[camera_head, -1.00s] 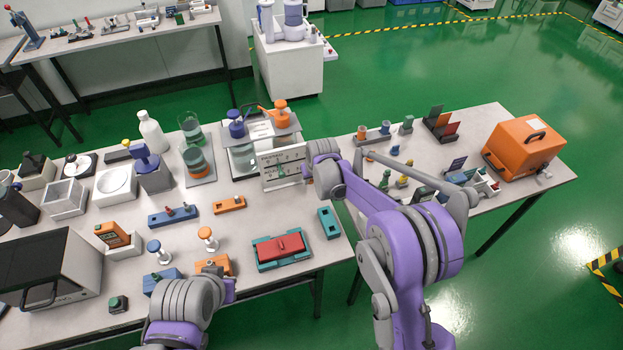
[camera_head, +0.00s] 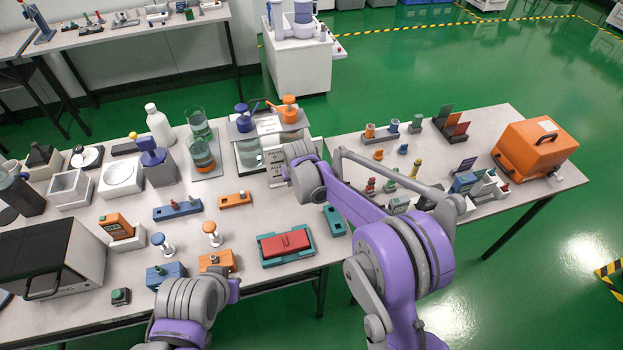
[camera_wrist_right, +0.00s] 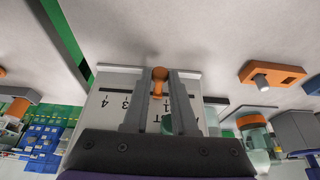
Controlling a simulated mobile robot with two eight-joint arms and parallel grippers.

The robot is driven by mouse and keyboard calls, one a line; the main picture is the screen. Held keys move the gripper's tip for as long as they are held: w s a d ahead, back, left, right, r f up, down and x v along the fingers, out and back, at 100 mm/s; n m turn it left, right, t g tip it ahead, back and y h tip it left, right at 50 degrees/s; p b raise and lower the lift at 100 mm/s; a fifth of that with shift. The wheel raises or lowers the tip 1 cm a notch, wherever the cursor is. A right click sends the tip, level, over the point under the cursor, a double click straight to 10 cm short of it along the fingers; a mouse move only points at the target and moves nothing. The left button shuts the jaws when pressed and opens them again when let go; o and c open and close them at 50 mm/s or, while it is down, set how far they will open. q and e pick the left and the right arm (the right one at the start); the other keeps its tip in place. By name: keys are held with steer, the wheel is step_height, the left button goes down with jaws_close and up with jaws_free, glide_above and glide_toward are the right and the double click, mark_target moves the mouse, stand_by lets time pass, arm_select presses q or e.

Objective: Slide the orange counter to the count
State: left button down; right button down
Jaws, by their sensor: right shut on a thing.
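The orange counter (camera_wrist_right: 159,74) is a small round-headed knob in the right wrist view. My right gripper (camera_wrist_right: 160,84) is shut on it, with one finger on each side. Behind the fingers is a white board (camera_wrist_right: 112,88) with printed numbers; a 4, a 3 and a 1 can be read, and the fingers hide the rest. In the head view the board (camera_head: 278,172) stands upright on the left table, mostly hidden by my right arm. The counter and right fingertips are hidden there. My left arm shows at the bottom of the head view, but its fingers are out of sight.
A red block in a teal tray (camera_head: 316,252) lies in front. An orange case (camera_head: 534,147) stands on the right table (camera_head: 487,115).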

steer(key=shift+s+a, duration=0.25)
steer(key=shift+a, duration=0.45)
steer(key=c, duration=0.7)
jaws_free()
steer(key=shift+d+r, duration=0.1)
steer(key=v, duration=1)
steer(key=shift+r, duration=0.35)
steer(key=shift+s, duration=0.1)
